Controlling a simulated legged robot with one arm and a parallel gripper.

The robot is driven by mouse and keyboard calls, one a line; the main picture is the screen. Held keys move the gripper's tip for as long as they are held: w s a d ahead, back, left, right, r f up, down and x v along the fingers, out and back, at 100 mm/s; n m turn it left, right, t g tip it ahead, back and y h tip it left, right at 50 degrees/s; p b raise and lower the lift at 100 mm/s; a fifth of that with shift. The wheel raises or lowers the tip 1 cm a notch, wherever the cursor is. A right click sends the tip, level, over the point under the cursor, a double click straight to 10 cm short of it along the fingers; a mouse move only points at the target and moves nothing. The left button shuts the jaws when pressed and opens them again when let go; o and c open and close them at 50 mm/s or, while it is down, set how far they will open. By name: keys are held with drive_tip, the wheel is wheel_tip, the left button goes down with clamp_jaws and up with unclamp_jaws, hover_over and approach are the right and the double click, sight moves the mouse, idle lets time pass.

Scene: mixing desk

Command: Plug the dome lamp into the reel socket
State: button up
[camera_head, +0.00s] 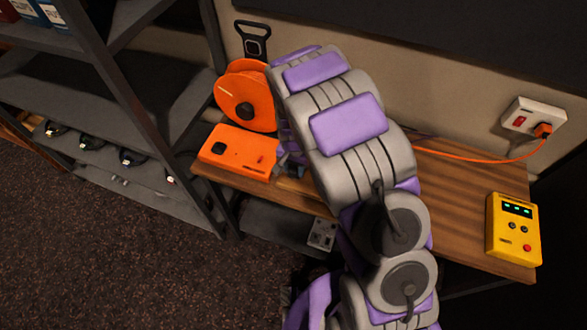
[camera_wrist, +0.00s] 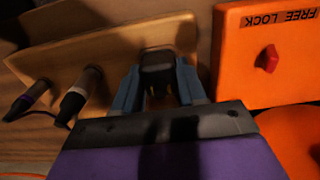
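The orange cable reel (camera_head: 240,97) stands at the left end of the wooden desk. Its flat orange base (camera_head: 236,152) has a round black socket (camera_head: 219,147) and a small red switch. In the wrist view the base (camera_wrist: 284,75) lies to the right, with its red lever and "FREE LOCK" label; its socket is out of that view. My gripper (camera_wrist: 158,78) has its blue-grey fingers around a black plug (camera_wrist: 158,60), left of the base. In the head view my arm mostly hides the gripper. I cannot make out the dome lamp.
A tan board (camera_wrist: 92,58) with two dark plugs lies left of my fingers. A wall outlet (camera_head: 534,118) feeds an orange cable. A yellow box (camera_head: 513,228) sits on the right of the desk (camera_head: 460,195). A dark shelf (camera_head: 150,90) stands left.

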sight(294, 167)
clamp_jaws()
drive_tip(key=shift+r+p, duration=1.05)
drive_tip(key=shift+r, duration=1.95)
